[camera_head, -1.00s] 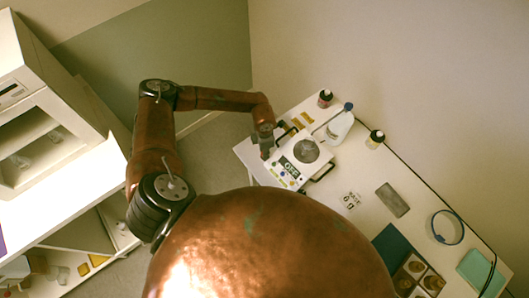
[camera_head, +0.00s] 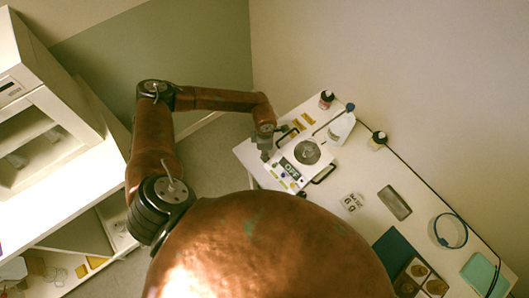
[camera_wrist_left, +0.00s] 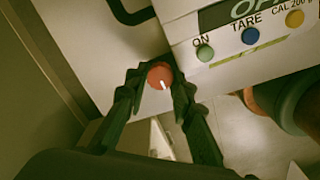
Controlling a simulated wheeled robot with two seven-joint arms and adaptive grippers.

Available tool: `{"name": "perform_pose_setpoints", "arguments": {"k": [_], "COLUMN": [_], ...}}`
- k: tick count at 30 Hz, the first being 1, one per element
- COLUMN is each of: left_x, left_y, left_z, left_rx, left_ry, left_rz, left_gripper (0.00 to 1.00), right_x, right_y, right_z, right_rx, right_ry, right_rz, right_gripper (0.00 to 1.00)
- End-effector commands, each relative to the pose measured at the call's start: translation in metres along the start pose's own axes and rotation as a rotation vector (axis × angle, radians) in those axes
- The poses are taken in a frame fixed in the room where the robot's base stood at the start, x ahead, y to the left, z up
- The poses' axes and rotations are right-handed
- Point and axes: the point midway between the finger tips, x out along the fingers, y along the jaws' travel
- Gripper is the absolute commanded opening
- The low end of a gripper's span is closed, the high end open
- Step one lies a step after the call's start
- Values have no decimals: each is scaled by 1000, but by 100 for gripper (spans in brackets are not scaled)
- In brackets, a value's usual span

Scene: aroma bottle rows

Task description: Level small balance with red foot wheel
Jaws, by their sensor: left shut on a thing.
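The small balance (camera_head: 290,171) is a white box with a round metal pan (camera_head: 307,152) and a front panel, standing at the left end of the table. In the left wrist view its panel (camera_wrist_left: 215,75) shows ON, TARE and CAL buttons. The red foot wheel (camera_wrist_left: 160,76), with a white mark, sits beside the balance's corner. My left gripper (camera_wrist_left: 158,84) is shut on the red wheel, a finger on each side of it. In the head view my left gripper (camera_head: 265,153) is at the balance's left corner. My right gripper is not in view.
A white bottle (camera_head: 340,128) and two dark-capped jars (camera_head: 326,100) (camera_head: 377,141) stand behind the balance. A grey slab (camera_head: 394,203), a blue cable loop (camera_head: 450,230) and a blue folder (camera_head: 398,250) lie to the right. A white cabinet (camera_head: 45,130) stands at left.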

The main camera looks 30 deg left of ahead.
Motion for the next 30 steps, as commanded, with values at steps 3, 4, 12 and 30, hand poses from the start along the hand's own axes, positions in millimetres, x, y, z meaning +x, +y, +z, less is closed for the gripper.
{"name": "perform_pose_setpoints", "arguments": {"k": [3,4,12,30], "left_x": [-1,-1,0,-70], "left_y": [1,1,0,1], "left_z": [0,0,0,0], "left_rx": [-1,-1,-1,0], "left_ry": [-1,-1,0,-2], "left_rz": [1,1,0,3], "left_gripper": [27,29,40,40], "right_x": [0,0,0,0], "right_y": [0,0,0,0], "right_z": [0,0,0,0], "right_rx": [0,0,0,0], "right_ry": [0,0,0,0], "right_rz": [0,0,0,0], "right_gripper": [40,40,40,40]}}
